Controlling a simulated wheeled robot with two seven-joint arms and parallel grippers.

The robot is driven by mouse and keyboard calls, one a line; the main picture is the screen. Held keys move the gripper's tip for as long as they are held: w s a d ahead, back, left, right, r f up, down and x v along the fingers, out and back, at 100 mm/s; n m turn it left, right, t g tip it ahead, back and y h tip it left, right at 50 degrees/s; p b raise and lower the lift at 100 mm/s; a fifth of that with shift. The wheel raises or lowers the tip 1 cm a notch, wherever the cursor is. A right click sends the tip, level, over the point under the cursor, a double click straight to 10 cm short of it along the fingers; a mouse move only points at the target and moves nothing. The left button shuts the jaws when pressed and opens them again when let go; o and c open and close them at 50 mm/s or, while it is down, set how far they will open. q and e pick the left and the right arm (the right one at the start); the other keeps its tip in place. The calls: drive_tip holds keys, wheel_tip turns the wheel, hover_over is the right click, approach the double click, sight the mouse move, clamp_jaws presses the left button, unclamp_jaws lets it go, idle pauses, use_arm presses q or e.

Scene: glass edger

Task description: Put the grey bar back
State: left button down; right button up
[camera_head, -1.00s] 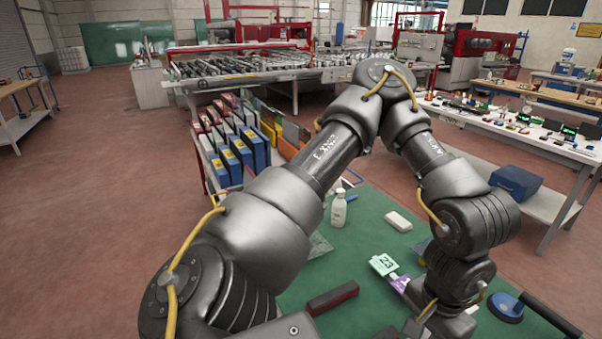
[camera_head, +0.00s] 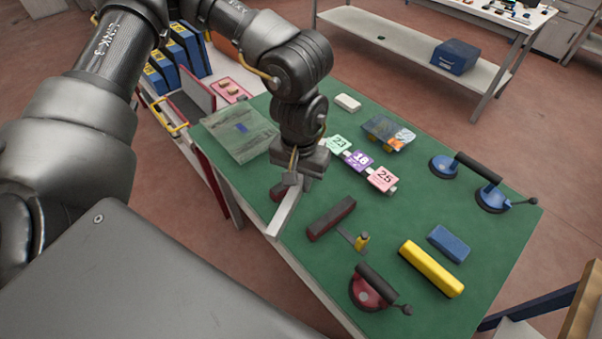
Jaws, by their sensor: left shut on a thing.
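My left gripper (camera_head: 294,181) points down over the near left part of the green table. It is shut on a light grey bar (camera_head: 285,212), which slants down towards the table's left edge. Whether the bar touches the table I cannot tell. A short dark red piece (camera_head: 278,192) shows just beside the gripper, partly hidden by it. My right gripper is not in view.
A rack with blue binders (camera_head: 185,50) stands at the left.

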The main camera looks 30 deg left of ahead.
use_arm(q)
drive_tip(key=w+a+f+n+p, duration=0.2)
drive_tip(key=w+f+n+p, duration=0.3)
drive_tip(key=n, duration=0.8)
wheel_tip(320, 180, down, 4)
drive_tip(key=w, duration=0.2)
drive_tip(key=shift+w+a+f, duration=0.2)
drive_tip(key=shift+w, duration=0.1)
wheel_tip(320, 180, down, 6)
drive_tip(key=b, duration=0.6)
drive_tip(key=shift+r, duration=0.25)
drive_tip(key=shift+f+b, duration=0.35)
